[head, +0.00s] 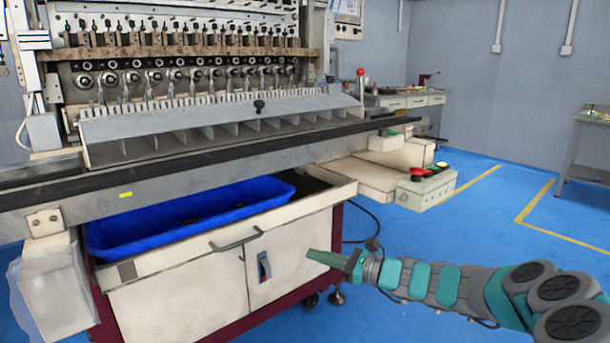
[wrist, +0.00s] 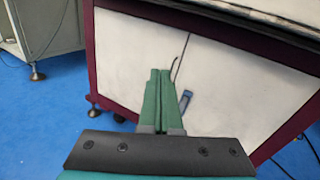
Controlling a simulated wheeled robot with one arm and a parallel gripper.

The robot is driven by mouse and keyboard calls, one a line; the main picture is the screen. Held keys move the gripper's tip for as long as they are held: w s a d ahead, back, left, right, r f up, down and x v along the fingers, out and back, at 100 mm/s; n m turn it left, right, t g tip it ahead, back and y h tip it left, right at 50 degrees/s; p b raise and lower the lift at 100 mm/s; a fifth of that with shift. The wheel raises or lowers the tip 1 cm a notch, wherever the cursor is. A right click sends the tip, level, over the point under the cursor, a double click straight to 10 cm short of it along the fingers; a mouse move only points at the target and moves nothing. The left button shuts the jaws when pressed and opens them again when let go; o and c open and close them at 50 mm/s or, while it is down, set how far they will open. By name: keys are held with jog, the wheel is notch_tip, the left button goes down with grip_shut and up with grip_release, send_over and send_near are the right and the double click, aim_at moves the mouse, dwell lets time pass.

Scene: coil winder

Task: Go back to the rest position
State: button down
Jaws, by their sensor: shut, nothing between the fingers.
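My gripper (head: 322,257) is in front of the white cabinet (head: 185,308) under the coil winder (head: 200,80) in the head view. My arm reaches in from the lower right. In the wrist view my gripper (wrist: 161,73) has its green fingers together, with nothing between them. The cabinet doors (wrist: 140,60) fill much of the wrist view. A blue door latch (head: 264,266) is to the left of my fingertips. In the wrist view the latch (wrist: 186,101) shows just right of the fingers. I cannot tell whether the fingers touch the cabinet.
A blue tray (head: 150,222) sits below the machine's front rail. A control box (head: 426,187) with a red button juts out at the right. A bench (head: 415,100) stands behind and a small table (head: 590,140) at far right. Blue floor (head: 480,225) is clear at right.

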jog(key=s+a+r+n+g+h, duration=0.2)
jog(key=s+a+n+g, duration=0.4)
jog(key=s, duration=0.5)
jog(key=s+a+r+n+g+h, duration=0.15)
jog(key=s+a+n, duration=0.25)
jog(key=s+n, duration=0.5)
jog(key=s+d+f+n+g+h, duration=0.1)
jog(key=s+d+f+n+h, duration=0.15)
jog(key=s, duration=0.55)
jog(key=s+d+f+n+g+h, duration=0.1)
jog(key=s+d+f+n+h, duration=0.2)
jog(key=s, duration=0.4)
jog(key=s+d+f+h, duration=0.2)
jog(key=s+d, duration=0.3)
jog(key=d, duration=0.3)
jog(key=s+d+f+n+h, duration=0.1)
jog(key=s+d+h, duration=0.3)
jog(key=d, duration=0.4)
jog(key=shift+s+d+f+h, duration=0.2)
jog(key=shift+s+f+h, duration=0.2)
jog(key=shift+s, duration=0.45)
jog(key=shift+n, duration=0.25)
